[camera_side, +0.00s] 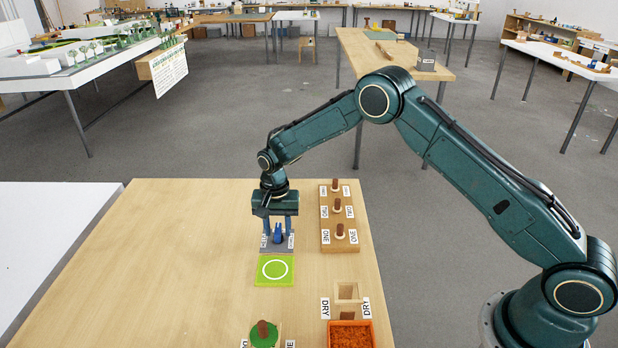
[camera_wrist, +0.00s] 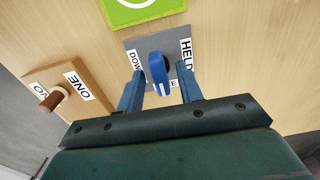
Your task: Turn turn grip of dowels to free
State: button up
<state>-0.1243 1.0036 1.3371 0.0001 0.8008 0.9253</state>
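The blue turn grip (camera_side: 278,234) stands on a small grey plate (camera_side: 268,249). In the wrist view the grip (camera_wrist: 158,70) lies lengthwise between my fingers, near the label HELD (camera_wrist: 187,54). A label starting DOW is on the left, and another label is mostly hidden. My gripper (camera_wrist: 160,84) is open, one finger on each side of the grip with visible gaps. It is low over the plate in the side view (camera_side: 277,228). Brown dowels (camera_side: 340,231) stand in a wooden block (camera_side: 326,248) to the right, with labels such as ONE and TWO.
A green square with a white ring (camera_side: 275,282) adjoins the plate. An orange tray (camera_side: 370,325) with reddish filling and a small wooden box (camera_side: 347,291) labelled DRY stand front right. A brown peg on a green disc (camera_side: 263,338) is at the front. The table's left is clear.

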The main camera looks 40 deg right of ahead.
aim_at(277, 228)
notch_tip(277, 228, up, 14)
jog(key=shift+f, duration=0.15)
dwell(0.5)
dwell(0.3)
jog(key=s+d+r+n+t, duration=0.1)
jog(key=s+d+r+n, duration=0.1)
jog(key=s+r, duration=0.7)
jog(key=s+d+r+n+t, duration=0.2)
jog(key=s+d+r+n, duration=0.1)
jog(key=s+r, duration=0.6)
jog(key=s+d+n+t, duration=0.2)
jog(key=s+n, duration=0.2)
jog(key=s, duration=1.6)
jog(key=shift+s+f+t, duration=0.3)
jog(key=shift+s+f, duration=0.1)
